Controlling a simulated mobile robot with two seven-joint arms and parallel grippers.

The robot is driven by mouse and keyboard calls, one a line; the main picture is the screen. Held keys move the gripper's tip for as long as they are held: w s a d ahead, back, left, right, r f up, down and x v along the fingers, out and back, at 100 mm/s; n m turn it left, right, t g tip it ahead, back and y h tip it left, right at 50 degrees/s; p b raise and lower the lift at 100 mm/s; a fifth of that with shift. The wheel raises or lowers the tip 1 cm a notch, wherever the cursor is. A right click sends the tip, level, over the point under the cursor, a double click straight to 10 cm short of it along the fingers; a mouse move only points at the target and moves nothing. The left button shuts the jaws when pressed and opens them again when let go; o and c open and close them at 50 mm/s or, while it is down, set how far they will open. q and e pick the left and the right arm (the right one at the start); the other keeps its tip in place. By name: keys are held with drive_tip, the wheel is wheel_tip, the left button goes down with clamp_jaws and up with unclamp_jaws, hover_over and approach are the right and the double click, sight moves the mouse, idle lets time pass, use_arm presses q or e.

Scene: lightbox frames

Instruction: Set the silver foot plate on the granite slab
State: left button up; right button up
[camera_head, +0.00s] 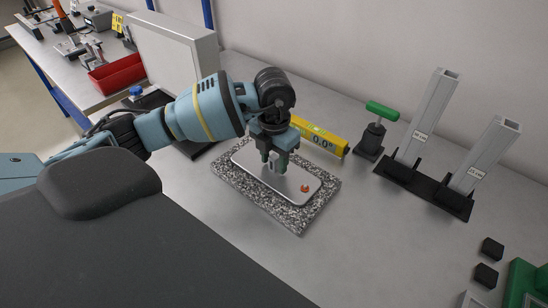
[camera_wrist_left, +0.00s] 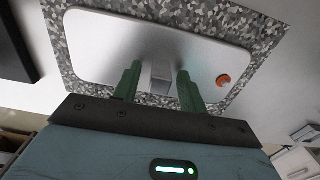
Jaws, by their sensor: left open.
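The silver foot plate (camera_head: 296,186), a rounded flat plate with an orange-red knob near one end, lies flat on the speckled granite slab (camera_head: 300,221). The slab's rim shows around it. In the left wrist view the plate (camera_wrist_left: 100,45) lies within the slab's speckled border (camera_wrist_left: 262,28). My left gripper (camera_head: 275,164) is over the plate's middle, pointing down. Its green fingers (camera_wrist_left: 158,75) are open on either side of a small grey upright post on the plate, with gaps visible beside the post. My right gripper is not in view.
A yellow level (camera_head: 319,135) lies behind the slab. A green-handled tool (camera_head: 375,130) and two grey posts on a black base (camera_head: 425,187) stand to the right. Small black blocks (camera_head: 490,249) lie at front right. A red bin (camera_head: 117,75) is at back left.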

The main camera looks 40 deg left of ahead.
sight(274, 157)
use_arm(q)
wheel_tip(274, 157, up, 12)
drive_tip(key=shift+r, duration=0.2)
idle(0.4)
